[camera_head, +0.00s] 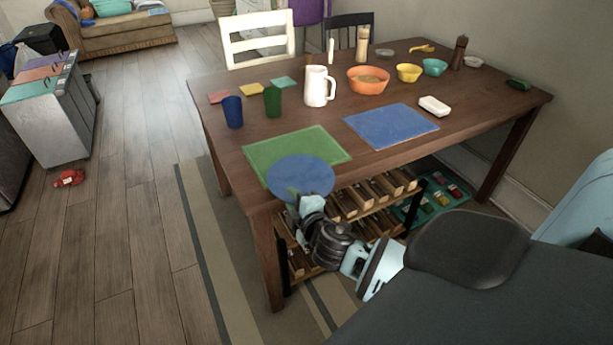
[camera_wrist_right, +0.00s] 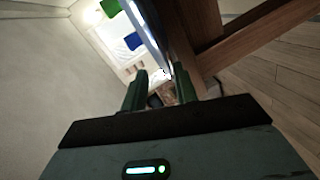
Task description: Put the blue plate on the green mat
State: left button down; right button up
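The blue plate (camera_head: 301,174) is at the near edge of the table. In the head view it overlaps the near part of the green mat (camera_head: 290,145); I cannot tell whether it touches the mat. My right gripper (camera_head: 294,198) is at the plate's near rim, partly hidden under it. In the right wrist view my two dark green fingers (camera_wrist_right: 160,85) stand apart. The plate (camera_wrist_right: 150,35) shows edge-on as a thin strip reaching between them, with a gap beside the left finger. My left gripper is not in view.
The wooden table (camera_head: 222,145) also holds a blue mat (camera_head: 391,125), a blue cup (camera_head: 233,112), a green cup (camera_head: 272,101), a white pitcher (camera_head: 318,87) and several bowls. A wooden rack (camera_head: 350,203) stands under the table near my right arm.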

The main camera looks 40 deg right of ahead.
jog(key=v, duration=1.1)
jog(key=shift+s, duration=0.1)
